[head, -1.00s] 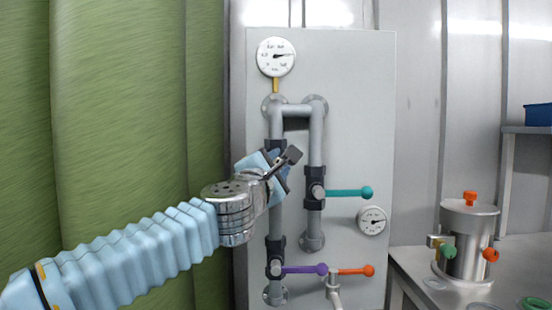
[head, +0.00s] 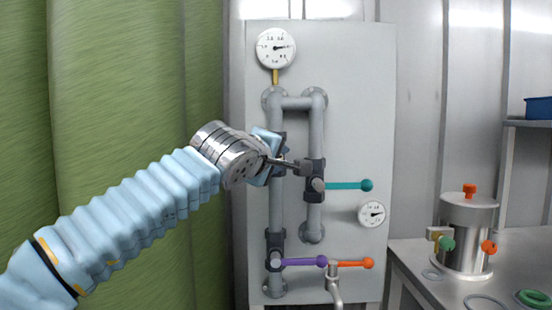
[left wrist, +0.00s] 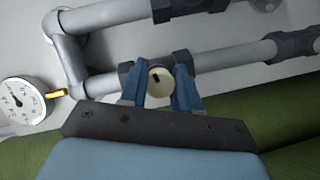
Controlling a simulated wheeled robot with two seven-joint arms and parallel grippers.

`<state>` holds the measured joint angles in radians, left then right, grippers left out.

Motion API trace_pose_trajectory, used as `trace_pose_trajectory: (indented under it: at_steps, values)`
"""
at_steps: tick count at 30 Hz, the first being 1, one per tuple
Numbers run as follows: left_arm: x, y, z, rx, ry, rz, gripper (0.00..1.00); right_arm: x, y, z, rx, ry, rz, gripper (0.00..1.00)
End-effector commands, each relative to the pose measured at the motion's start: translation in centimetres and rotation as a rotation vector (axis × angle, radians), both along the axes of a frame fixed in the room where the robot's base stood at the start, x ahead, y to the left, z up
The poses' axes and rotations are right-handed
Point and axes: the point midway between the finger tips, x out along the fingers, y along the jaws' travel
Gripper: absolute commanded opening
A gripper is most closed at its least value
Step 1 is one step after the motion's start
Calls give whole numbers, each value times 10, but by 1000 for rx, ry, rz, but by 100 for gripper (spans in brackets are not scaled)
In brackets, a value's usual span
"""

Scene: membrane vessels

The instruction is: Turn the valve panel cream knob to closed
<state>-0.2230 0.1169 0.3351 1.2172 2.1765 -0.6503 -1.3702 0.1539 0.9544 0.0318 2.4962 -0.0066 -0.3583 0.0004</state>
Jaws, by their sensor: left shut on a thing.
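The cream knob (left wrist: 160,81) shows in the left wrist view as a round face with a short dark mark. It sits between the two blue fingers of my left gripper (left wrist: 161,90), which is shut on it. In the head view my left gripper (head: 277,158) is at the upper valve of the left grey pipe and hides the knob there. The valve panel (head: 350,100) is a light grey upright board. My right gripper is in neither view.
Close by on the panel are a teal lever (head: 348,185), a purple lever (head: 305,261) and an orange lever (head: 352,263). Two gauges (head: 276,48) are on the panel. A steel vessel (head: 466,230) stands on the bench at right. A green curtain (head: 120,80) hangs at left.

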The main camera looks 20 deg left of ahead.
Motion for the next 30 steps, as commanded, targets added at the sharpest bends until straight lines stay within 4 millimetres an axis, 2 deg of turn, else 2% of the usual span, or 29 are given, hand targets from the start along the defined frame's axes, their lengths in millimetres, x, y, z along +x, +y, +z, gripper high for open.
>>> trace_pose_trajectory:
  at_steps: [12,29,30]
  values:
    - [1,-1,-1,190,56,-2,1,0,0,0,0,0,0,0]
    - [1,-2,-3,219,66,-2,1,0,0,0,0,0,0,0]
    - [1,-1,-3,219,67,-3,35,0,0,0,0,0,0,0]
